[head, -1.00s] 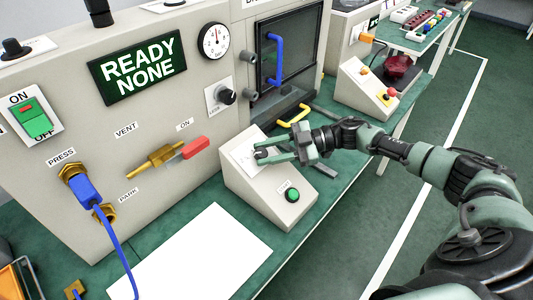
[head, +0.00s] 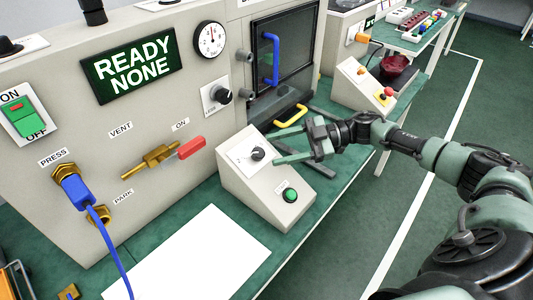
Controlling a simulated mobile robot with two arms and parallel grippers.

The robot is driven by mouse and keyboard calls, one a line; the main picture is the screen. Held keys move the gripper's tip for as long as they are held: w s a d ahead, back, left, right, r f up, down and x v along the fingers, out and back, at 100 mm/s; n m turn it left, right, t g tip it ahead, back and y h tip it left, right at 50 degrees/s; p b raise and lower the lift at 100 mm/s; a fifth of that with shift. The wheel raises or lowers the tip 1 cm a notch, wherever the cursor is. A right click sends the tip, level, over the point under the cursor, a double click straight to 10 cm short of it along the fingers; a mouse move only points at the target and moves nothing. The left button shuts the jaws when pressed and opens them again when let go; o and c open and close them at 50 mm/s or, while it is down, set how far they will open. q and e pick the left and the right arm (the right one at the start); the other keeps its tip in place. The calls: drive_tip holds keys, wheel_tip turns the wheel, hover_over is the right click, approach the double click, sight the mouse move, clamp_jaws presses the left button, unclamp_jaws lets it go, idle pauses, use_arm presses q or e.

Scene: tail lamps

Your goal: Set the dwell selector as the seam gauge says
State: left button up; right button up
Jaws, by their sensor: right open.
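A small black knob (head: 258,154) sits on a white plate on the sloped console; its lettering is too small to read, so I cannot confirm that it is the dwell selector. A round white gauge (head: 210,39) with a dark needle is on the upper panel; I cannot read its name or scale. My right gripper (head: 274,147) is open and empty, just right of the knob, with its fingers pointing left. It appears apart from the knob. My left gripper is out of view.
A green button (head: 290,195) is lower on the console. Another black knob (head: 221,96) is on the panel, near a yellow handle (head: 291,117) and a red-handled valve (head: 190,148). A display (head: 136,67) reads READY NONE. A white sheet (head: 190,258) lies on the bench.

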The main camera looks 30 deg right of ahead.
drive_tip(key=v, duration=0.3)
drive_tip(key=shift+s+d, duration=0.1)
idle(0.6)
